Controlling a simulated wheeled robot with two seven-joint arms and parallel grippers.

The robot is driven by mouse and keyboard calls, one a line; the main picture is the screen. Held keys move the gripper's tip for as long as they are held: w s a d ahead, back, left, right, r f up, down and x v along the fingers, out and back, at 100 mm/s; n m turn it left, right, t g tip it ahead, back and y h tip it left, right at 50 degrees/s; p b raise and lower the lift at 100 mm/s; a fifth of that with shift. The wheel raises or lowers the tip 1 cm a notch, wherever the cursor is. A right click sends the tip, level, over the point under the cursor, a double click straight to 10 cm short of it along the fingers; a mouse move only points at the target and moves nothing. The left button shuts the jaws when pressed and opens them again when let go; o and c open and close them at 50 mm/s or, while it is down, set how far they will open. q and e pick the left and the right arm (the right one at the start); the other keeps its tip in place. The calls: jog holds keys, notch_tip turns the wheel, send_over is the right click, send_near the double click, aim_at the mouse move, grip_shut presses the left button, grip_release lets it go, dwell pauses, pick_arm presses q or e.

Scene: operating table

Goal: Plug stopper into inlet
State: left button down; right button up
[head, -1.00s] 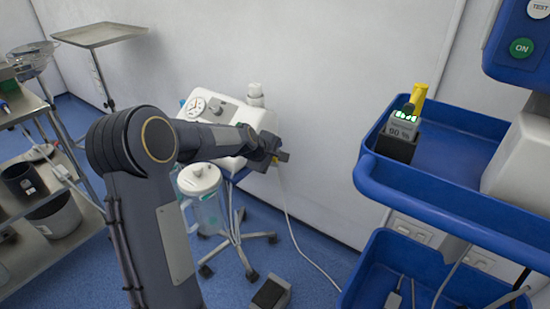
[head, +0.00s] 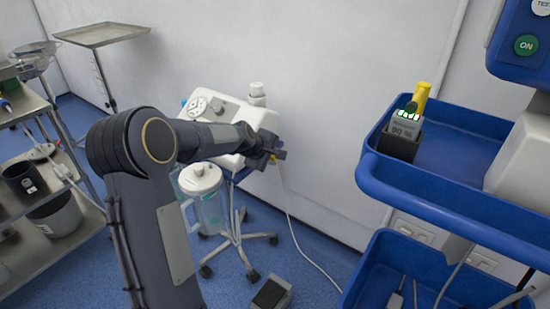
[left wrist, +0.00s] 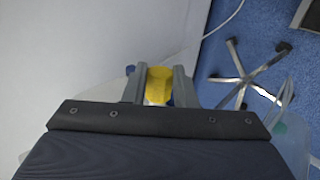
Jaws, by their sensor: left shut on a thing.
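My left gripper (head: 274,156) is at the right side of the white suction unit (head: 228,116), by the wall. It is shut on a small yellow piece, which I take to be the stopper (left wrist: 158,86). In the left wrist view the piece sits between the two grey fingers (left wrist: 159,88). I cannot make out the inlet; my arm and gripper cover part of the unit's side. I cannot tell whether the stopper touches the unit. My right gripper is out of view.
A clear jar with a white lid (head: 200,177) hangs at the unit's front. A blue cart (head: 440,203) stands at the right, a steel trolley (head: 52,135) at the left. The wall is close behind.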

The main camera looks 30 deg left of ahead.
pick_arm(q)
jog(key=shift+a, duration=0.55)
jog(key=shift+w+a+b, duration=0.1)
jog(key=shift+a+b, duration=0.2)
jog(key=shift+a, duration=0.1)
jog(key=c, duration=1.1)
grip_release()
jog(key=p+v, duration=0.1)
jog(key=v, duration=0.6)
jog(key=shift+s+r, duration=0.3)
jog(key=shift+s, duration=0.05)
jog(key=shift+a, duration=0.1)
